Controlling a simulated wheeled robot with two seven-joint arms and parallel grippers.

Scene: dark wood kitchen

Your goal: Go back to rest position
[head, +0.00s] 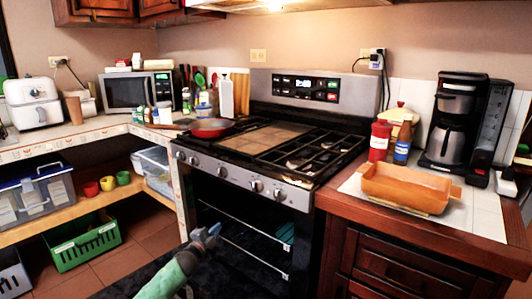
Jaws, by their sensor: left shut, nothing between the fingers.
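My left gripper (208,236) shows at the lower middle of the head view, at the end of a green arm link. It is shut and empty, in front of the stove (262,190). It appears apart from the oven front, though the exact gap is hard to judge. My right gripper is not in view.
A red pan (211,128) sits on the stove's left burners. An orange baking dish (408,187) rests on the right counter, with a coffee maker (458,120) behind it. A green crate (84,247) stands on the floor at left. Floor is bare between crate and stove.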

